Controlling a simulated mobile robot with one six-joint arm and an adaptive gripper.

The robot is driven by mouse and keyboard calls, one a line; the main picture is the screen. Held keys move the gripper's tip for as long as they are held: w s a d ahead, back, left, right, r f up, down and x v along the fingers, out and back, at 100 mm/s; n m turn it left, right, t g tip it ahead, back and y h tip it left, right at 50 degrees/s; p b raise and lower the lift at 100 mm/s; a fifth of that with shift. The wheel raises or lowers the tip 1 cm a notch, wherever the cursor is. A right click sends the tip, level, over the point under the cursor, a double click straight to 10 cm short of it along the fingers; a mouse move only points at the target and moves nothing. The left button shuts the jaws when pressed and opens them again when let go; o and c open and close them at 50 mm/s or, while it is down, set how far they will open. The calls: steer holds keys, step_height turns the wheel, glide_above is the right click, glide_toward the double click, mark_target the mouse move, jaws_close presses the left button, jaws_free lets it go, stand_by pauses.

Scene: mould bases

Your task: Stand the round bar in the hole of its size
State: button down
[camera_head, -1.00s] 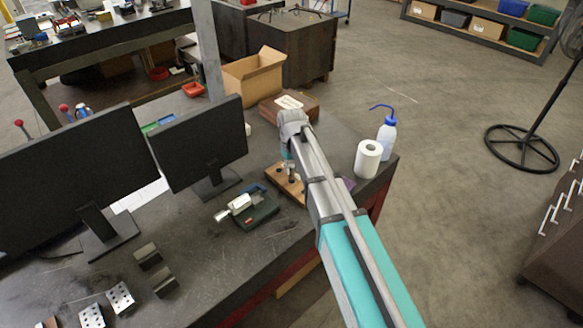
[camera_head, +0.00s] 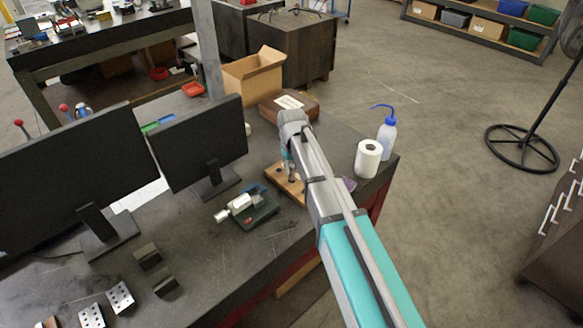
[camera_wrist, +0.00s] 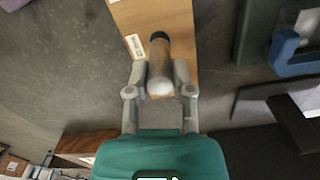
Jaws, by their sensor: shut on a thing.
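The round bar (camera_wrist: 161,68) is a brownish-grey cylinder with a bright near end, seen in the wrist view between the fingers of my gripper (camera_wrist: 162,82). My gripper is shut on it. Behind the bar is a wooden block (camera_wrist: 176,18) with a small white label; a dark round spot lies at the bar's far end, and I cannot tell whether it is a hole or part of the bar. In the head view the wooden block (camera_head: 273,175) lies on the bench under my gripper (camera_head: 289,165), partly hidden by my arm. Whether the bar is in a hole is not clear.
A small vise-like device (camera_head: 262,213) stands left of the block. A paper roll (camera_head: 368,159) and a wash bottle (camera_head: 387,138) stand to the right. A brown case (camera_head: 272,106) lies behind, and monitors (camera_head: 198,145) stand to the left.

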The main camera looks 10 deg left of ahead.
steer(key=shift+f+b, duration=1.45)
stand_by(1.9)
steer(key=shift+c, duration=2)
jaws_free()
steer(key=shift+r, duration=0.2)
step_height(320, 180, up, 8)
steer(key=p, duration=0.8)
steer(key=shift+f, duration=0.15)
steer(key=s+a+r+p, duration=0.1)
steer(key=s+r+p, duration=0.3)
steer(key=s, duration=0.7)
steer(key=s+a+r+p, duration=0.2)
steer(key=s+r+p, duration=0.3)
steer(key=s, duration=0.7)
steer(key=shift+s+a, duration=0.15)
steer(key=shift+a, duration=0.05)
